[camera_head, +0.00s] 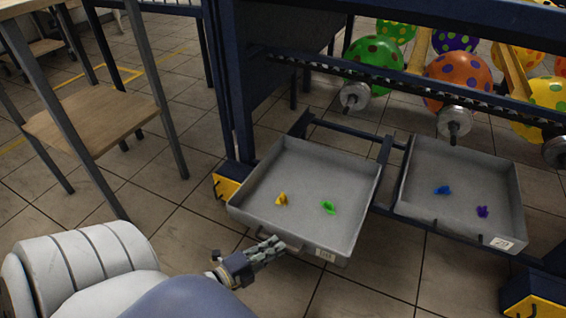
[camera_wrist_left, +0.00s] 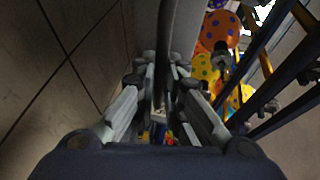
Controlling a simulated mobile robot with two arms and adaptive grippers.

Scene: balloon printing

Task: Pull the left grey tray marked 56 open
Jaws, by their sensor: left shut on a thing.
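The left grey tray (camera_head: 308,222) is a shallow box on the rack's lower frame, with a white label on its front right, too small to read. It holds a yellow piece (camera_head: 281,199) and a green piece (camera_head: 328,207). It sits nearer to me than the right tray, with dark rails bare behind it. My left gripper (camera_head: 272,246) is at the middle of its front wall, shut on the tray's handle. In the left wrist view my left gripper (camera_wrist_left: 163,85) closes around a grey bar-like edge. My right gripper does not show.
The right grey tray (camera_head: 460,225) holds a blue and a purple piece. Dotted balloons (camera_head: 460,80) lie behind the rack's blue beams. A wooden-shelved table (camera_head: 95,110) stands at left. Tiled floor in front of the trays is clear.

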